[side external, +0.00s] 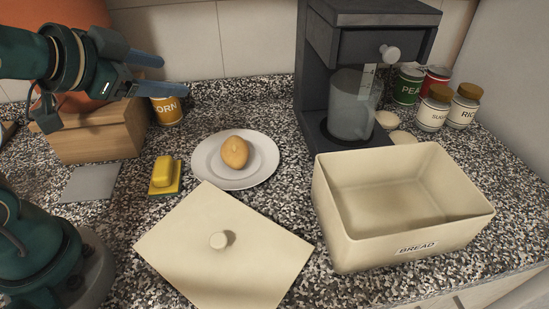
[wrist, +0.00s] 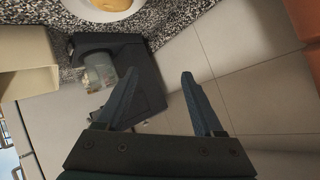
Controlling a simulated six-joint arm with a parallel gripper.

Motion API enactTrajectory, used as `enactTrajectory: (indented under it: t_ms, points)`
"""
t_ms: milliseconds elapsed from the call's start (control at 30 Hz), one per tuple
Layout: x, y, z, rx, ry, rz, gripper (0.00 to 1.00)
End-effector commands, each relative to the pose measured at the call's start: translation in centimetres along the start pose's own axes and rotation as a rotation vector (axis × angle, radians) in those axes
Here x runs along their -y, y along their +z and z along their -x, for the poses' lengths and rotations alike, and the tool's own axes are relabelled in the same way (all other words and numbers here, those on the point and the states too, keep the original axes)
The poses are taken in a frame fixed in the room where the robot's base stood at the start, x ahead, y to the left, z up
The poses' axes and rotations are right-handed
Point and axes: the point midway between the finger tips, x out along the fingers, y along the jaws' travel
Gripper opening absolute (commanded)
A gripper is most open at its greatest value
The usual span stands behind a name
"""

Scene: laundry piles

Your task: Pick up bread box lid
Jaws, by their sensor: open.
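The bread box lid (side external: 190,248) is a flat cream square with a small round knob (side external: 219,240). It lies on the counter in the front middle of the side external view. The cream bread box (side external: 345,225), labelled BREAD, stands open and empty to its right. My gripper (side external: 155,75) is raised at the upper left, well above the counter and apart from the lid. Its jaws are spread and empty. In the wrist view my gripper (wrist: 157,95) points at the tiled wall and coffee machine, and the lid does not show.
A white plate (side external: 205,165) with a bread roll (side external: 235,152) sits behind the lid. A dark coffee machine (side external: 315,60) with a glass jug (side external: 352,105), several cans and jars, and a wooden box (side external: 100,140) stand behind.

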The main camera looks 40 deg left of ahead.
Motion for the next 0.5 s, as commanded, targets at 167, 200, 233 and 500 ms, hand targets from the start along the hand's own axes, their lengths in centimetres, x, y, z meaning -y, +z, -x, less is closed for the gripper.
enactTrajectory:
  t_ms: [167, 200, 233, 500]
  points:
    - [-1.7, -2.0, -4.2, -0.174, 0.082, -0.321, 0.69]
    - [-2.8, -2.0, -4.9, -0.21, 0.129, -0.384, 0.69]
    - [-3.6, -1.9, -5.3, -0.235, 0.17, -0.426, 0.69]
    - [-12.4, 3.1, -5.6, -0.409, 0.669, -0.6, 0.69]
